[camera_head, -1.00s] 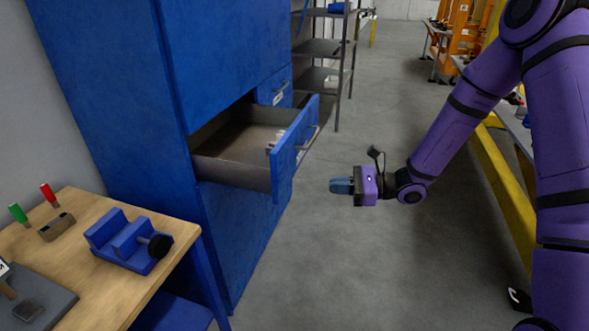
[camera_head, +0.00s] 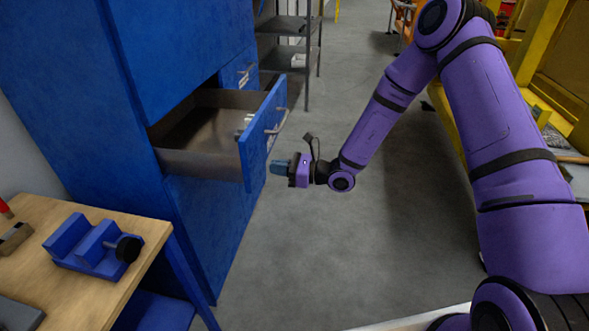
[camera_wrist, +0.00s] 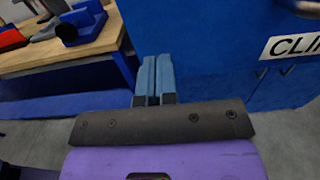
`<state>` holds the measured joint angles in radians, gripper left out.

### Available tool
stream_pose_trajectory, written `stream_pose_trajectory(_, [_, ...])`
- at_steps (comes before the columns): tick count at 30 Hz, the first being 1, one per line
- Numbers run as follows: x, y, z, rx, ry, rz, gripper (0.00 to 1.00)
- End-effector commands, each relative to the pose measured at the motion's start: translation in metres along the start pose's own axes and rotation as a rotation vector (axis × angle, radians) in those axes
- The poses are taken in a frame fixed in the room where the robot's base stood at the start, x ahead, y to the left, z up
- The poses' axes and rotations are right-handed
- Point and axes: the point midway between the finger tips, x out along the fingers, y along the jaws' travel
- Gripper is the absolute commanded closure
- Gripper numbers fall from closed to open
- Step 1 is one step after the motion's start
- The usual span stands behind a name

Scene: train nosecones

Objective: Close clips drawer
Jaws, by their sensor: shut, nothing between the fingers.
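The clips drawer (camera_head: 262,130) is pulled out of a tall blue cabinet (camera_head: 165,60). Its blue front has a metal handle (camera_head: 280,120), and a few small pale items lie inside near the front. In the wrist view a white label (camera_wrist: 290,44) reading "CLI" shows on the blue drawer front (camera_wrist: 200,40), cut off at the right. My gripper (camera_head: 278,167) is shut and empty, just to the right of the lower part of the drawer front. In the wrist view its blue-grey fingers (camera_wrist: 154,80) lie side by side, pointing at the blue front. I cannot tell whether they touch it.
A smaller closed drawer (camera_head: 238,70) sits farther back in the cabinet. A wooden workbench (camera_head: 85,290) with a blue vise (camera_head: 92,245) stands at the lower left. Grey shelves (camera_head: 290,55) stand behind. The grey floor (camera_head: 370,240) is open to the right.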

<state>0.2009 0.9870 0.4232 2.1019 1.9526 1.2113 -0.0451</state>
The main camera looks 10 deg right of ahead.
Motion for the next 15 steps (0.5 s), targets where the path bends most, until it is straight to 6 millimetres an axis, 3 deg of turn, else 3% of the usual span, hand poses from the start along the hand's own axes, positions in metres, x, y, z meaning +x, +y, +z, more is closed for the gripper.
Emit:
stream_pose_trajectory(6, [0.033,0.001,0.000,0.001,0.000,0.001,1.00])
stream_pose_trajectory(15, [0.047,0.000,0.000,0.001,-0.001,-0.001,1.00])
